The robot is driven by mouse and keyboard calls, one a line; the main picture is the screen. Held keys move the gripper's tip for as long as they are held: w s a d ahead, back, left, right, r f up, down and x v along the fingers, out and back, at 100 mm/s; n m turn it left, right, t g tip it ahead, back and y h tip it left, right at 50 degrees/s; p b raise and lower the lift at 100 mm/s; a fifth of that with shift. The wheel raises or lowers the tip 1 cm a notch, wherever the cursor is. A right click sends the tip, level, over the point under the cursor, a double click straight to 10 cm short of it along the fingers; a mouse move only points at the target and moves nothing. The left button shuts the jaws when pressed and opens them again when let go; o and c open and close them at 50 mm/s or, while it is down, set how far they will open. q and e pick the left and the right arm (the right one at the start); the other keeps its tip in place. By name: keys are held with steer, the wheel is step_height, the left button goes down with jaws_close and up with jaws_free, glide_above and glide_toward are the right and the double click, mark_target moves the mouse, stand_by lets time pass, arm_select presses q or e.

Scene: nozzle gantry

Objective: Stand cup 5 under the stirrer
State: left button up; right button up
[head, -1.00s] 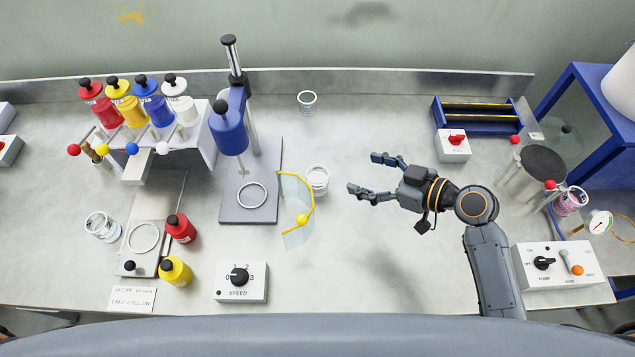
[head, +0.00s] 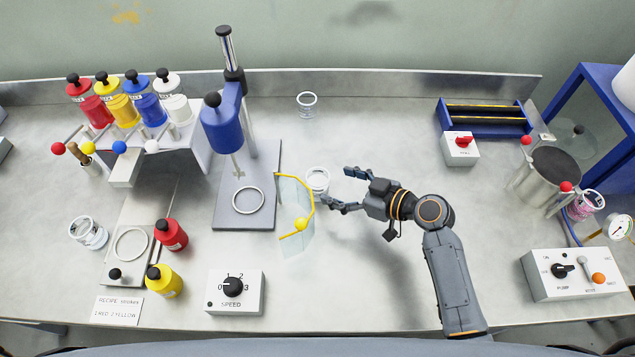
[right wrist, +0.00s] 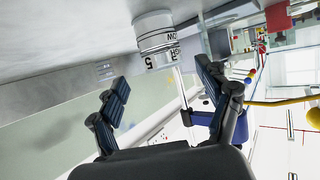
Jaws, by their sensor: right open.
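Cup 5 (head: 317,180) is a clear cup standing on the bench just right of the stirrer's base plate. In the right wrist view its label with a 5 shows on the cup (right wrist: 157,40), ahead of the fingers. The stirrer (head: 222,122) has a blue motor head on a post, with its shaft above a white ring (head: 248,200) on the grey base plate (head: 262,162). A clear curved guard with a yellow edge (head: 296,208) stands at the plate's right side. My right gripper (head: 339,187) is open, its fingertips right of the cup, not closed on it. My left gripper is out of view.
Another cup (head: 307,103) stands behind, near the wall, and one (head: 88,233) at the far left. Red (head: 171,235) and yellow (head: 164,280) bottles and the speed box (head: 234,292) stand left of the guard.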

mark_target(328, 183)
steer(key=shift+x, duration=0.75)
steer(key=shift+w+a+p, duration=0.3)
steer(key=shift+a+p, duration=0.25)
steer(key=shift+p, duration=0.05)
steer(key=p+x, duration=0.1)
steer(key=x, duration=0.2)
steer(key=shift+f, duration=0.15)
steer(key=shift+w+a+f, duration=0.2)
steer(key=shift+a+f, duration=0.05)
steer(key=shift+a, duration=0.1)
steer(key=c, duration=1.5)
